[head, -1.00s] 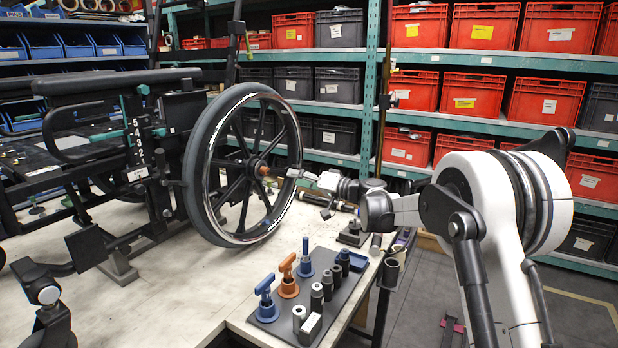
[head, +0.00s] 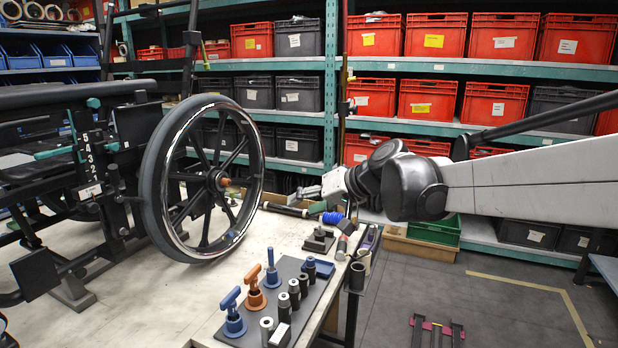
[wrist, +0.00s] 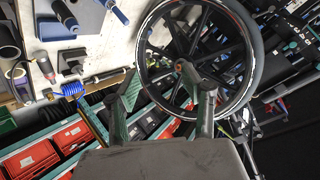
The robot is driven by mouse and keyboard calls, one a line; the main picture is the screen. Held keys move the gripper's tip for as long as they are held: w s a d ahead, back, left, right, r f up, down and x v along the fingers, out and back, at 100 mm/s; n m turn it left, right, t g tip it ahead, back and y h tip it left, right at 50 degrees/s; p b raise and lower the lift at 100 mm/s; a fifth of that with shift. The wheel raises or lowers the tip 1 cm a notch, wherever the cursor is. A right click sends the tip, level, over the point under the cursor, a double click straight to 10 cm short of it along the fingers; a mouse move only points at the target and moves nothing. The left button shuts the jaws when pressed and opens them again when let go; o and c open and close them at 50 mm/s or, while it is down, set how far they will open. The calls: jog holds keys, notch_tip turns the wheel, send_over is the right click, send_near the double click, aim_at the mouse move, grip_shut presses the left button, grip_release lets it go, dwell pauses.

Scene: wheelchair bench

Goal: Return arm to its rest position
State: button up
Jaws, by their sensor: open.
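My gripper (head: 308,192) hangs in the air to the right of the wheelchair's large wheel (head: 152,185), pointing left towards it. In the wrist view its two fingers (wrist: 160,80) are spread apart with nothing between them. The wheel is upright on the wheelchair (head: 108,165), with a copper-coloured piece (head: 224,181) at its hub. A clear gap lies between my fingertips and that piece. In the wrist view the wheel (wrist: 258,60) shows beyond the fingers.
A dark tool board (head: 262,312) with blue and orange T-handled tools and several dark sockets lies at the bench's front corner. Shelves with red bins (head: 427,99) stand behind. Open floor (head: 470,290) lies right of the bench.

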jog(key=s+d+f+m+h, duration=0.1)
jog(key=s+d+f+h, duration=0.2)
jog(key=s+d, duration=0.4)
jog(key=s+d+f+m+h, duration=0.1)
jog(key=s+d+f+h, duration=0.2)
jog(key=s, duration=1)
jog(key=s+d+f+h, duration=0.3)
jog(key=s+d+f, duration=0.3)
jog(key=s+d, duration=0.4)
jog(key=shift+s+d+m, duration=0.35)
jog(key=shift+s+m, duration=0.05)
jog(key=shift+s, duration=0.05)
